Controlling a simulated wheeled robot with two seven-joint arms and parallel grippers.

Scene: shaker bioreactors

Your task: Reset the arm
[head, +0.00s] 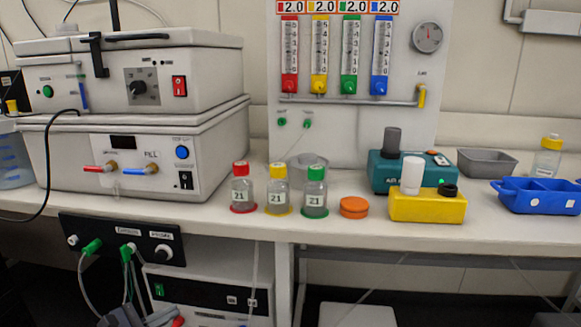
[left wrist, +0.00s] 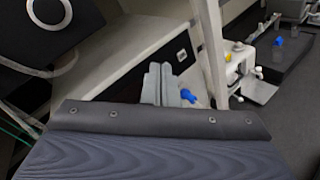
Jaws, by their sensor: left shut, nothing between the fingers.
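My left gripper (head: 130,316) shows only in part at the bottom left edge of the head view. It is low, in front of the equipment under the bench, below the black panel with green plugs (head: 122,240). Its fingers are shut with nothing between them. It is well below the bench top and apart from the bottles. My right gripper is not in view. In the left wrist view a wide dark padded surface with small screws (left wrist: 160,140) fills the lower part.
Red, yellow and green capped bottles (head: 277,190) stand on the bench (head: 340,232). Stacked white instruments (head: 135,120) are at left. An orange lid (head: 354,207), teal device (head: 385,172), yellow device (head: 428,207) and blue tray (head: 540,195) stand to the right.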

